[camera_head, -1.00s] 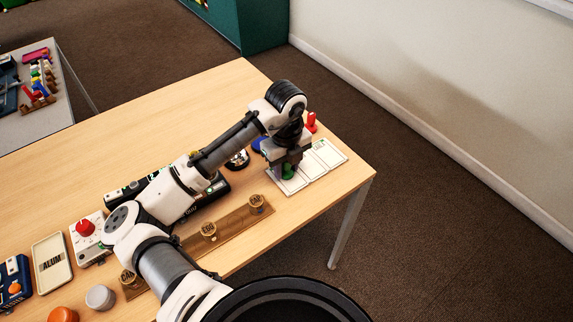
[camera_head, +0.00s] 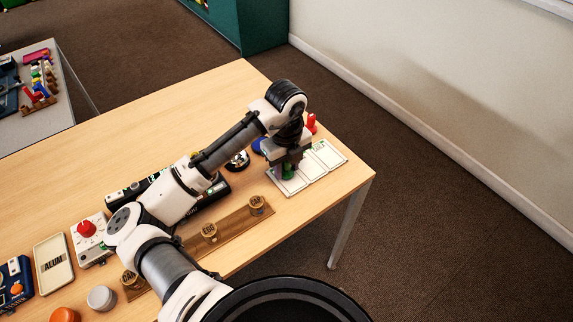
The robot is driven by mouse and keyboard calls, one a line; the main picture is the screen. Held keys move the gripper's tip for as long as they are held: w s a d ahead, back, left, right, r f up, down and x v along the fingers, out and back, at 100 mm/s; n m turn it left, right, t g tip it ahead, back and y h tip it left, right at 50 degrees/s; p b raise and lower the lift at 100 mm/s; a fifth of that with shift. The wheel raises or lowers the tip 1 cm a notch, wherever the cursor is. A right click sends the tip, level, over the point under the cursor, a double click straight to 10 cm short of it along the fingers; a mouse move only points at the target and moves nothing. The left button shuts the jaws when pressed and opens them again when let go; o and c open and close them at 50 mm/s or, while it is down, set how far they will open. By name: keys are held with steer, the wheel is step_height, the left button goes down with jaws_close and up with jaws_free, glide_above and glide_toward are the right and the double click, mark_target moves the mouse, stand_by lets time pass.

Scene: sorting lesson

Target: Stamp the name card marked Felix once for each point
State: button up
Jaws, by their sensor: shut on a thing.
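My gripper (camera_head: 287,170) is at the right end of the table, shut on a green stamp (camera_head: 288,174). The stamp is upright over the left part of a row of white name cards (camera_head: 313,171). I cannot tell whether its base touches the card. The names on the cards are too small to read, and my gripper hides part of the left one. A red stamp (camera_head: 311,122) stands behind the cards. A blue thing (camera_head: 257,145), perhaps another stamp, is partly hidden behind my arm.
A wooden strip (camera_head: 236,222) with several labelled round pieces lies along the front. A black device (camera_head: 213,198) lies under my arm. A tray marked ALUM (camera_head: 51,264) and a white box with a red knob (camera_head: 88,234) are at the left. The back of the table is clear.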

steer(key=shift+r+p, duration=2.15)
steer(key=shift+r, duration=1.05)
steer(key=shift+o, duration=0.6)
steer(key=shift+w, duration=0.1)
steer(key=shift+c, duration=0.6)
